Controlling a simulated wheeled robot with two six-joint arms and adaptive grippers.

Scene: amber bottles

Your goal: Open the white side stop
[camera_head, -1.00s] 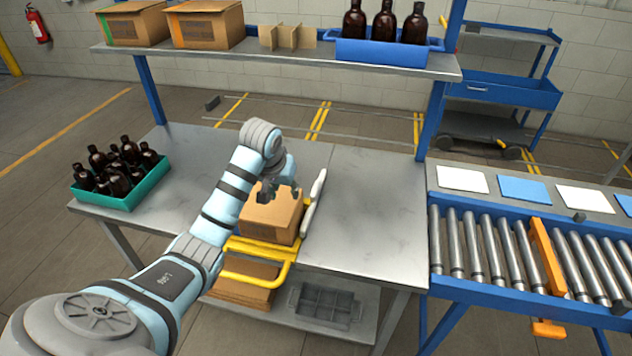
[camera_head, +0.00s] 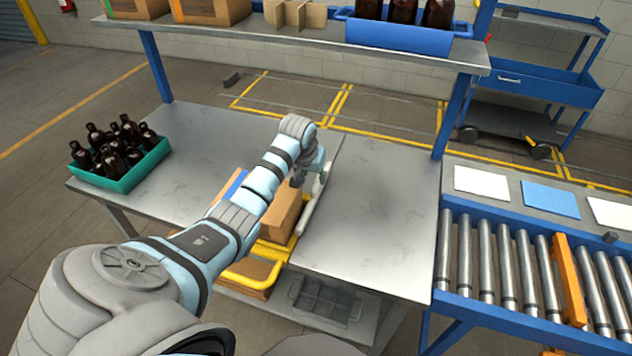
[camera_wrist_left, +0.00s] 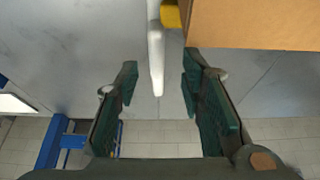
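The white side stop (camera_head: 309,212) is a slim white bar along the right side of a cardboard carton (camera_head: 283,213) on the bench. In the left wrist view the white bar (camera_wrist_left: 156,58) points down between my finger tips, beside the carton (camera_wrist_left: 255,25). My left gripper (camera_head: 311,178) is over the far end of the bar. In the wrist view this gripper (camera_wrist_left: 160,88) is open, with one dark green finger on each side of the bar and visible gaps to it. The arm hides part of the carton. My right gripper is not in view.
A yellow frame (camera_head: 275,250) holds the carton, with a blue piece (camera_head: 235,184) at its left. A teal crate (camera_head: 150,167) of amber bottles stands on the left. A shelf (camera_head: 300,38) spans the back. The bench (camera_head: 375,225) right of the stop is clear.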

